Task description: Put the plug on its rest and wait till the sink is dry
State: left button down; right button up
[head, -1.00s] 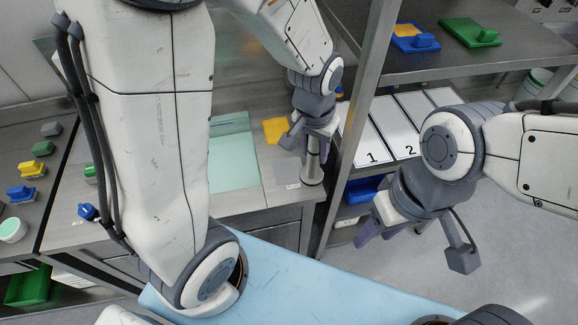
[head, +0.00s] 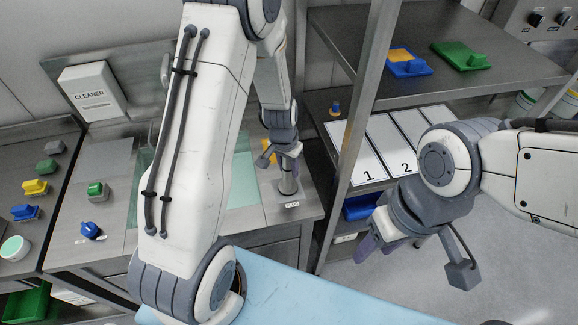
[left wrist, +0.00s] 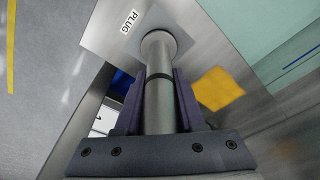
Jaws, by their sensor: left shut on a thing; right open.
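The plug (head: 288,186) is a grey metal cylinder with a wider round foot. My left gripper (head: 281,165) is shut on its stem and holds it upright. In the left wrist view the plug (left wrist: 158,92) is between the fingers, and its foot is over the grey plate marked PLUG (left wrist: 103,38), seemingly on it; a small gap cannot be ruled out. The sink (head: 242,182) shows a pale teal surface behind my left arm, which hides much of it. Whether it is wet cannot be told. My right gripper (head: 378,236) is open and empty at the right.
A yellow piece (left wrist: 217,88) lies close by the plug. A CLEANER box (head: 92,90) stands at the back left. Green (head: 96,190) and blue (head: 90,230) handled pieces sit on the left counter. A steel shelf post (head: 358,130) rises right of the plug.

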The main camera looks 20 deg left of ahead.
pick_arm(q)
jog(key=shift+f, duration=0.2)
jog(key=c, duration=0.5)
grip_release()
jog(key=shift+r, duration=0.1)
jog(key=r, duration=0.3)
jog(key=s+r+b, duration=0.1)
jog(key=r, duration=0.7)
jog(key=shift+s+a+r, duration=0.15)
jog(key=shift+s+r, duration=0.1)
jog(key=shift+s, duration=0.05)
jog(key=s+d+r+m, duration=0.2)
jog(key=s+d+r, duration=0.3)
jog(key=s+d, duration=0.5)
jog(key=s+d+m, duration=0.1)
jog(key=s, duration=0.3)
jog(key=s+d+r+m+g, duration=0.1)
jog(key=s+d, duration=0.1)
jog(key=s, duration=0.2)
jog(key=s+d+m, duration=0.1)
jog(key=s, duration=0.3)
jog(key=shift+s+d+r+g+h, duration=0.15)
jog(key=shift+s+d+g+h, duration=0.05)
jog(key=shift+s+g+h, duration=0.1)
